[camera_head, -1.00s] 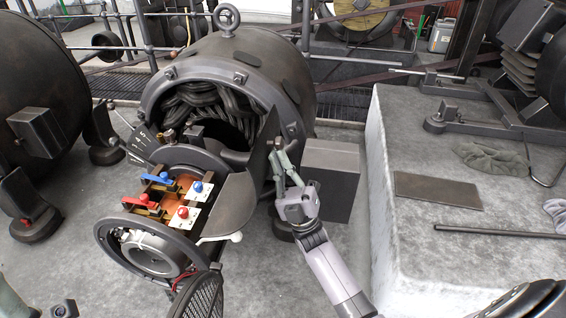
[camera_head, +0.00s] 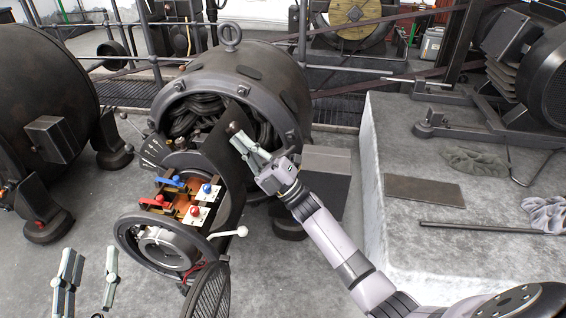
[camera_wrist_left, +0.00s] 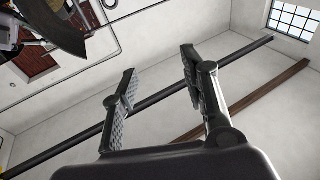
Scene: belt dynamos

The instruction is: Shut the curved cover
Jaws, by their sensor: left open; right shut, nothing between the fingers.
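The curved cover (camera_head: 234,198) is a dark curved plate on the right side of the dynamo's (camera_head: 272,85) open front, standing partly raised. The coils inside and the terminal block (camera_head: 188,200) with its red and blue knobs remain exposed. My right gripper (camera_head: 241,142) is shut and empty, its fingers against or very near the cover's outer face by a small dark reddish knob (camera_head: 232,127); contact is hard to tell. My left gripper (camera_head: 90,262) is open and empty at the lower left, apart from the dynamo; its spread fingers also show in the left wrist view (camera_wrist_left: 158,80).
A white-tipped lever (camera_head: 240,231) and a perforated round cover (camera_head: 208,291) stick out at the dynamo's front. A concrete block (camera_head: 440,265) with a plate, rod and gloves stands at the right. Another dark machine (camera_head: 35,85) stands at the left.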

